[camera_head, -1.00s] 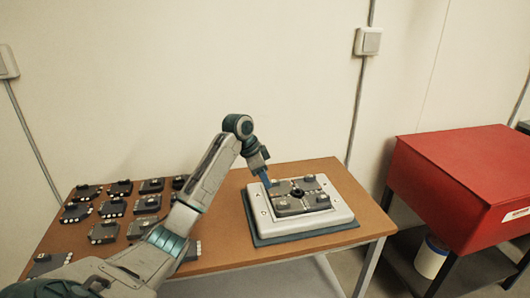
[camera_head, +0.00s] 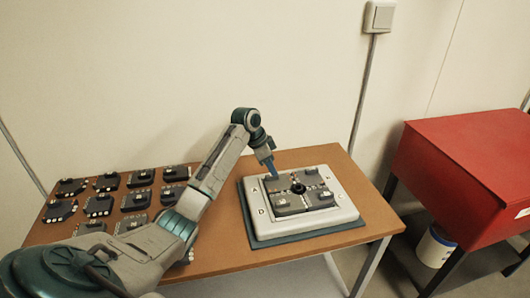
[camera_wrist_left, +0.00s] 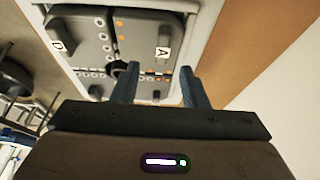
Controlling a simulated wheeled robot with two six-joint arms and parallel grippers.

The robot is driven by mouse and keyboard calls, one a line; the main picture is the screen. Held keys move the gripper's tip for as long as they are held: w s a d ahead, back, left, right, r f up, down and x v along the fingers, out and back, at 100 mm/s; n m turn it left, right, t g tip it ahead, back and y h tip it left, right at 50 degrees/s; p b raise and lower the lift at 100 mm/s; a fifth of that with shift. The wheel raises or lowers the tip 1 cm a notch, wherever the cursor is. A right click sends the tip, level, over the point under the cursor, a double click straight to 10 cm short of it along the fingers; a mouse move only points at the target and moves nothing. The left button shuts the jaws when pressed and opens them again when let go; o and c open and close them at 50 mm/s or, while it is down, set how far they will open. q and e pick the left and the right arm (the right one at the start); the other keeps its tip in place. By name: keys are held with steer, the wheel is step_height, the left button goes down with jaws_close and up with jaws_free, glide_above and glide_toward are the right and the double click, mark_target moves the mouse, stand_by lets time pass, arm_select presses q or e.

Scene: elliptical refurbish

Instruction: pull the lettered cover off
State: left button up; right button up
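A white-framed unit (camera_head: 345,208) on the table holds several dark grey covers around a black central hub (camera_head: 298,188). In the left wrist view, one cover with a raised block and a white D tag (camera_wrist_left: 85,40) is at left, and another with an A tag (camera_wrist_left: 145,30) is nearer the middle. My left gripper (camera_head: 274,176) is over the unit's far-left cover. In the left wrist view its two blue fingers (camera_wrist_left: 157,88) are spread apart over a cover with a small dark block partly visible between them. Whether they touch it is unclear. My right gripper is not in view.
Several dark modules (camera_head: 103,205) lie in rows on the left of the wooden table (camera_head: 225,255), partly behind my left arm. A red cabinet (camera_head: 460,165) stands to the right, with a white container (camera_head: 434,248) below. The table's right margin is clear.

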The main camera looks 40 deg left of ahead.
mark_target(279, 182)
arm_select(q)
steer(key=x, duration=0.3)
steer(key=shift+a, duration=0.1)
steer(key=shift+w+f, duration=0.15)
steer(key=shift+f, duration=0.4)
steer(key=shift+c, duration=0.4)
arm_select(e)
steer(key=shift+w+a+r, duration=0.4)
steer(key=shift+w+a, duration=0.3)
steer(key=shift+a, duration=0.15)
arm_select(q)
steer(key=c, duration=0.7)
jaws_close()
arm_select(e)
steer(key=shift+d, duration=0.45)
arm_select(q)
steer(key=shift+w, duration=0.1)
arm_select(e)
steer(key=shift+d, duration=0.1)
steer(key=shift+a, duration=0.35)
